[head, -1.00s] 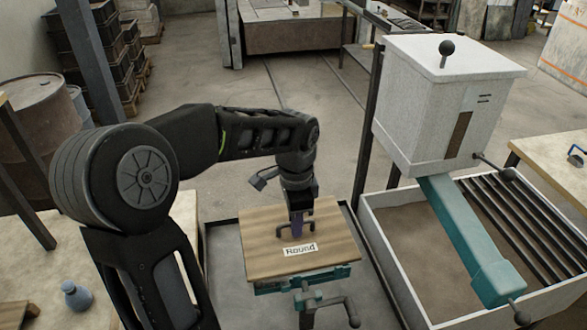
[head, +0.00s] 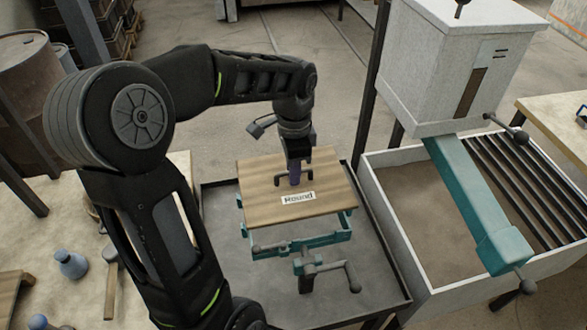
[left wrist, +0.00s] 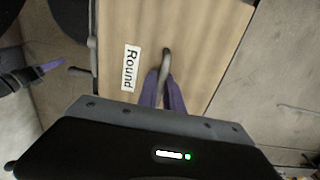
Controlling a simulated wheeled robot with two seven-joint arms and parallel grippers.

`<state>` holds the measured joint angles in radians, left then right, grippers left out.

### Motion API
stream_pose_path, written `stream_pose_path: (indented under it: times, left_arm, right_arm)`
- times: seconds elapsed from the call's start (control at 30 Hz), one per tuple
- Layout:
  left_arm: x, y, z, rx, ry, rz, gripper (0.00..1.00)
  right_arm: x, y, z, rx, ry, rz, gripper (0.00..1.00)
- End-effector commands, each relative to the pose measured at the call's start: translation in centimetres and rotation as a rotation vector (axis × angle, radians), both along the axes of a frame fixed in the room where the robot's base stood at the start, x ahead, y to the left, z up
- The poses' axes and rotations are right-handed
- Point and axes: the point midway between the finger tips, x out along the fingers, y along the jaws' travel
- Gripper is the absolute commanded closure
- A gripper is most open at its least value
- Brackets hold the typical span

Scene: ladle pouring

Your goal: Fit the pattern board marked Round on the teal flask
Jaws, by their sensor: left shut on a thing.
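The pattern board (head: 255,182) is a flat wooden square with a white label reading Round (head: 298,198). My left gripper (head: 295,175) is shut on the board's dark handle, which also shows between the purple fingers in the left wrist view (left wrist: 163,90). The teal flask (head: 325,240) is a rectangular frame below the board. A gap shows between the flask and the board's front edge, and the board hides most of the frame. My right gripper (left wrist: 52,67) seems to show at the left of the left wrist view, only partly; its jaw state is unclear.
The flask stands over a grey, dark-rimmed tray (head: 235,270) with a crank handle (head: 350,277) in front. At right are a white sand bin (head: 400,225), a hopper (head: 425,60) and a teal chute (head: 470,195).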

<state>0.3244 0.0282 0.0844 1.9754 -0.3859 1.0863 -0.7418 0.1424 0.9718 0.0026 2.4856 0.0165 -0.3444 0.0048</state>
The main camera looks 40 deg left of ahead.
Motion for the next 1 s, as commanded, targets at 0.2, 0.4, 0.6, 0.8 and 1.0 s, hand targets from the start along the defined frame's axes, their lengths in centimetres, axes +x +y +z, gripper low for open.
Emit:
stream_pose_path:
  times: [0.2,0.4,0.6,0.8,1.0]
  left_arm:
    - [0.1,0.0,-2.8,0.001,-0.002,0.000,1.00]
    - [0.1,0.0,-4.1,0.000,-0.003,0.000,1.00]
    - [0.1,0.0,-4.2,0.000,-0.003,0.000,1.00]
    - [0.1,0.0,-4.2,0.001,-0.002,0.000,1.00]
    - [0.0,0.0,-4.2,0.001,-0.002,0.000,1.00]
  right_arm:
    - [0.1,0.2,-2.2,0.005,-0.008,0.001,0.64]
    - [0.2,0.3,-3.0,0.008,-0.012,0.002,0.64]
    - [0.2,0.4,-3.0,0.010,-0.014,0.003,0.64]
    - [0.2,0.4,-3.0,0.009,-0.013,0.003,0.64]
    - [0.2,0.4,-3.0,0.009,-0.013,0.003,0.64]
